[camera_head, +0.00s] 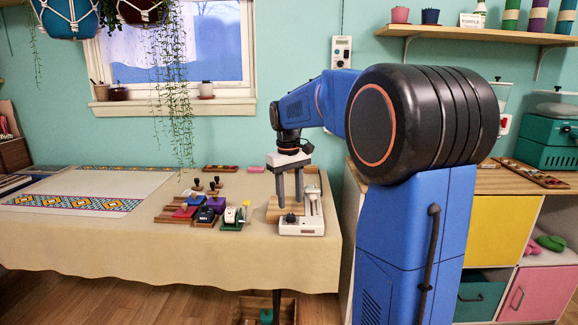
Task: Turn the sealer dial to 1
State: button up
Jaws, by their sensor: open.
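The sealer (302,228) is a small white machine on the front right part of the table, with a long pale arm along its right side. A small dark round knob, apparently its dial (290,217), shows on its left part; its numbers are too small to read. My gripper (289,201) points straight down just above the dial, with its two grey fingers apart and nothing seen between them. I cannot tell whether the fingertips touch the sealer.
Stamps and coloured ink pads (206,212) and a small green-based device (233,217) stand left of the sealer. A patterned cloth (85,188) lies on the table (120,235). Trailing plants (173,90) hang above. A wooden cabinet (500,225) stands at right.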

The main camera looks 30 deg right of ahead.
aim_at(289, 216)
notch_tip(289, 216, up, 12)
jog(key=shift+a, duration=0.25)
jog(key=shift+r, duration=0.1)
dwell(0.5)
jog(key=s+a+f+t, duration=0.1)
jog(key=s+a+f, duration=0.2)
jog(key=s+a, duration=0.35)
jog(key=s+a+f+t, duration=0.1)
jog(key=s+a+f, duration=0.25)
jog(key=s, duration=0.55)
jog(key=s+a+f+t, duration=0.2)
jog(key=s+a+f, duration=0.2)
jog(key=s+f, duration=1)
jog(key=shift+s+a+f+t+y, duration=0.2)
jog(key=shift+s+f+t+y, duration=0.1)
jog(key=shift+f+t, duration=0.1)
